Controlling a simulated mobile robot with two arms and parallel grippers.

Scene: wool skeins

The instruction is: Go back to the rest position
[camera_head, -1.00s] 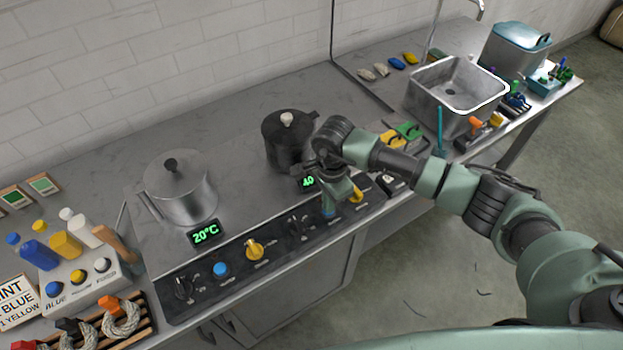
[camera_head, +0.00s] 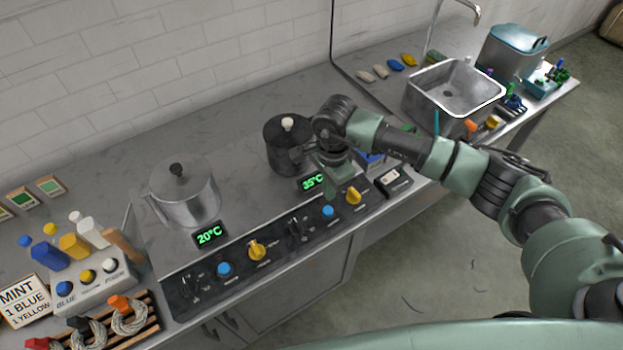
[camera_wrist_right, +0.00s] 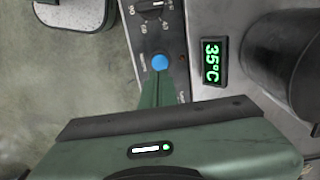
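My right gripper (camera_head: 329,194) hangs over the back edge of the control strip (camera_head: 285,241), beside the dark pot. Its narrow green fingers look closed together and empty. In the right wrist view the fingers (camera_wrist_right: 165,90) point toward a blue button (camera_wrist_right: 160,63); the head view shows that button (camera_head: 327,211) uncovered just below the fingertips. The display (camera_head: 312,182) beside the gripper reads 35°C. My left gripper is not in view.
A dark pot (camera_head: 284,156) stands close to the gripper, and a steel pot (camera_head: 184,196) stands farther left by a 20°C display (camera_head: 210,235). A sink (camera_head: 455,89) is at the right. Bottles and wool skeins (camera_head: 128,318) are at the left.

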